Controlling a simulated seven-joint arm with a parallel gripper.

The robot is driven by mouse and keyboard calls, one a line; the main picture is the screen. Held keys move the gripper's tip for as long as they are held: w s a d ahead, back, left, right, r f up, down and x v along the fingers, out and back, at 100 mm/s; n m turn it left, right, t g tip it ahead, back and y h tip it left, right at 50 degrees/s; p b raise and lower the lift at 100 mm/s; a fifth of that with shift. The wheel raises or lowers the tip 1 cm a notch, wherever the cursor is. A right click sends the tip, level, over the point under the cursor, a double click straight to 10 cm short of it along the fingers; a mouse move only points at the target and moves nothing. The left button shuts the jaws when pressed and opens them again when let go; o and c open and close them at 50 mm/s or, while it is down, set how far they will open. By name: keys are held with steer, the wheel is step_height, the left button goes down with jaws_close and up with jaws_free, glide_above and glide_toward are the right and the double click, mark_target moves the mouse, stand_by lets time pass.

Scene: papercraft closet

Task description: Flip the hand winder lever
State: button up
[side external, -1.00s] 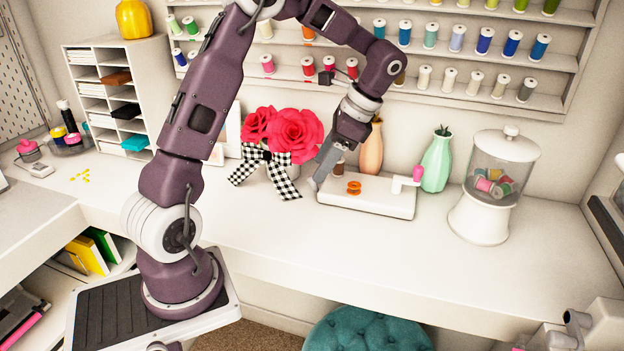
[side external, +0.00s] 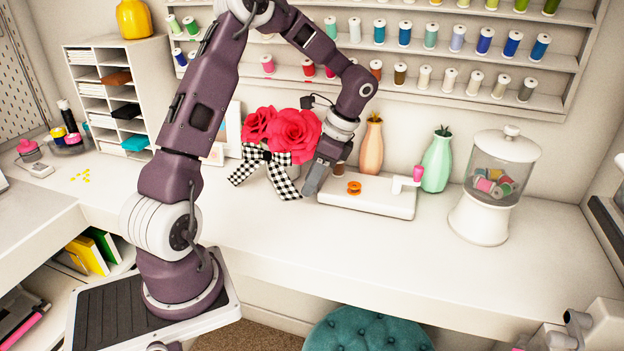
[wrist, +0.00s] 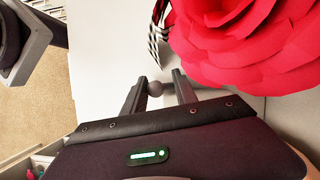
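The hand winder (side external: 368,203) is a white base on the desk, with an orange spool (side external: 354,187) on top and a white crank with a pink knob (side external: 417,173) at its right end. My gripper (side external: 312,190) is low at the left end of the winder and hides part of that end. In the wrist view my gripper (wrist: 160,86) has its two fingers apart.
Red paper roses (side external: 292,135) with a checkered bow stand close to my gripper on the left; a rose (wrist: 245,45) fills the upper right of the wrist view. An orange vase (side external: 371,148), a green vase (side external: 437,162) and a glass jar (side external: 498,175) stand behind and right. The front desk is clear.

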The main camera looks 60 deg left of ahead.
steer(key=shift+d, duration=0.1)
jaws_close()
steer(key=shift+s+d+f+t+y, duration=0.35)
steer(key=shift+d+t+y, duration=0.1)
steer(key=shift+t+y, duration=0.3)
steer(key=shift+s+d+f+n+t+y, duration=0.15)
steer(key=shift+f+n+t+y, duration=0.15)
steer(key=shift+t+y, duration=0.25)
steer(key=shift+s+d+f+n+t+y, duration=0.15)
steer(key=shift+f+n+t+y, duration=0.1)
steer(key=shift+t+y, duration=0.25)
steer(key=o, duration=0.8)
jaws_free()
steer(key=shift+w, duration=0.1)
